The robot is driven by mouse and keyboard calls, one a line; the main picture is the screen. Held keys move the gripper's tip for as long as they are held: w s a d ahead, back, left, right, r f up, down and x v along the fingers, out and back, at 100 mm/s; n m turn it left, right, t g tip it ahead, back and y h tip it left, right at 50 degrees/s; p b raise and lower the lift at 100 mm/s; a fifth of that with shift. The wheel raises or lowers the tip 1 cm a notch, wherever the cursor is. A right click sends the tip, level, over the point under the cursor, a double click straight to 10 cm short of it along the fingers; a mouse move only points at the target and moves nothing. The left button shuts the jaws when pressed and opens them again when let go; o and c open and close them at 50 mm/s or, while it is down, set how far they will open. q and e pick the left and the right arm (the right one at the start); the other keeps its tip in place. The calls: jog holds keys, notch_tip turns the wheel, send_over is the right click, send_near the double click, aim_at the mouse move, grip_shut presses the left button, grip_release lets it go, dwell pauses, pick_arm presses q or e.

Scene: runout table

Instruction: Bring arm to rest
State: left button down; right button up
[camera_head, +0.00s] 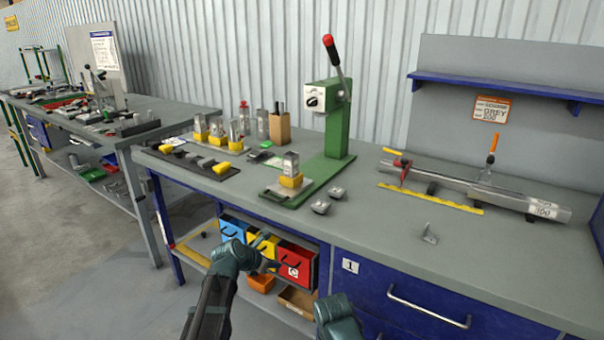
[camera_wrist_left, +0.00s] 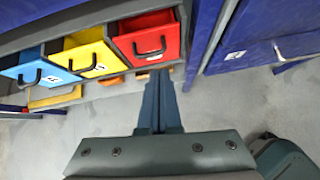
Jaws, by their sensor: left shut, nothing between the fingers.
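My left gripper (camera_head: 268,264) is in front of the small drawers under the bench, at the lower middle of the head view. In the left wrist view its two dark fingers (camera_wrist_left: 158,82) lie together, with nothing between them. The fingers point at the underside of the red drawer (camera_wrist_left: 151,40) and overlap its lower edge in that view. Whether they touch it I cannot tell. A dark green part of my right arm (camera_head: 338,318) shows at the bottom of the head view; its fingers are not visible.
A blue drawer (camera_head: 231,229), a yellow drawer and a red drawer (camera_head: 298,268) hang below the bench top (camera_head: 375,222). The green press (camera_head: 337,130), metal parts and a long clamp fixture (camera_head: 470,185) stand on top. Blue cabinet fronts (camera_head: 375,285) are at right. Open floor lies left.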

pick_arm(q)
jog(key=s+d+r+m+g+y+p, duration=0.1)
jog(key=s+d+r+m+g+p, duration=0.1)
jog(key=s+d+m+p, duration=0.4)
jog(key=s+d+r+m+g+y+p, duration=0.1)
jog(key=s+r+m+g+p, duration=0.2)
jog(key=s+m, duration=0.65)
jog(key=s+r+m+g+y+p, duration=0.1)
jog(key=s+r+m+y+p, duration=0.1)
jog(key=s+m, duration=0.5)
jog(key=s+r+m+g+y+p, duration=0.2)
jog(key=s+r+m+p, duration=0.2)
jog(key=m, duration=0.5)
jog(key=s+p, duration=0.2)
jog(key=shift+s+a+r+m, duration=0.35)
jog(key=shift+a, duration=0.05)
